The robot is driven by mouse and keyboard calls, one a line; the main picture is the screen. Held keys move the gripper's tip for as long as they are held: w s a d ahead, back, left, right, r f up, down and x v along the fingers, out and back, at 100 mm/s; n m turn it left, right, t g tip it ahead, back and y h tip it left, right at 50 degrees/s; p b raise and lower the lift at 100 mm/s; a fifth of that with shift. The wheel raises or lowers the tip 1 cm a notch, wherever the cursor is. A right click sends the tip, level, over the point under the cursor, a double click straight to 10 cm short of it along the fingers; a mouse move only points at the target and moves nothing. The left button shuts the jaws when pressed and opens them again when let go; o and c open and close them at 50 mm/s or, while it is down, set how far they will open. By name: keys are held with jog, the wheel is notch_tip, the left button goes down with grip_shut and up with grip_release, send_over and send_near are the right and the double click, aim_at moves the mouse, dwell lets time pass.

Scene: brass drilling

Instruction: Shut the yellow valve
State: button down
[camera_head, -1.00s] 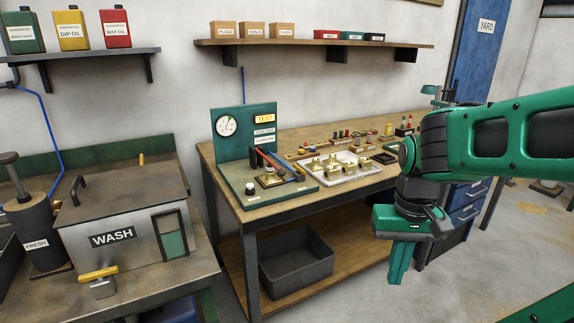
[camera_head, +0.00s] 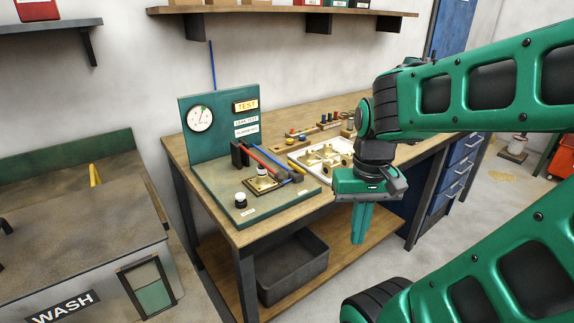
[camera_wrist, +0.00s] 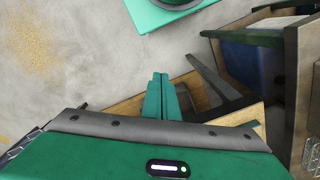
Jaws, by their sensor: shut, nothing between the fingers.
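A small yellow piece (camera_head: 95,175) stands up at the back of the wash cabinet at the left in the head view. I cannot tell whether it is a valve handle. The yellow-handled fitting seen earlier in front of the wash cabinet is outside the current views. My gripper (camera_head: 361,228) is at the right in the head view, in front of the workbench, pointing down. Its fingers are shut together and empty, as the wrist view (camera_wrist: 160,88) also shows. It is far from the yellow piece and touches nothing.
The grey wash cabinet (camera_head: 75,238) fills the lower left. The workbench (camera_head: 292,212) holds a green test stand (camera_head: 218,140) with a gauge and red and blue levers, and a white tray (camera_head: 297,158) of brass parts. A grey bin (camera_head: 290,270) sits on its lower shelf.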

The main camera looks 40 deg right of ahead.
jog(key=w+d+r+m+h, duration=0.1)
jog(key=w+d+r+m, duration=0.15)
jog(key=w, duration=0.45)
jog(key=w+d+r+m+h, duration=0.1)
jog(key=w+r+m+h, duration=0.1)
jog(key=w+r+m, duration=0.3)
jog(key=m+h, duration=0.2)
jog(key=m, duration=0.2)
send_near(296, 169)
jog(key=s+a+r, duration=0.2)
jog(key=r, duration=0.1)
jog(key=shift+s+a, duration=0.1)
jog(key=shift+s, duration=0.2)
jog(key=shift+f, duration=0.15)
jog(key=x, duration=1)
jog(key=shift+w+a, duration=0.1)
jog(key=shift+a, duration=0.05)
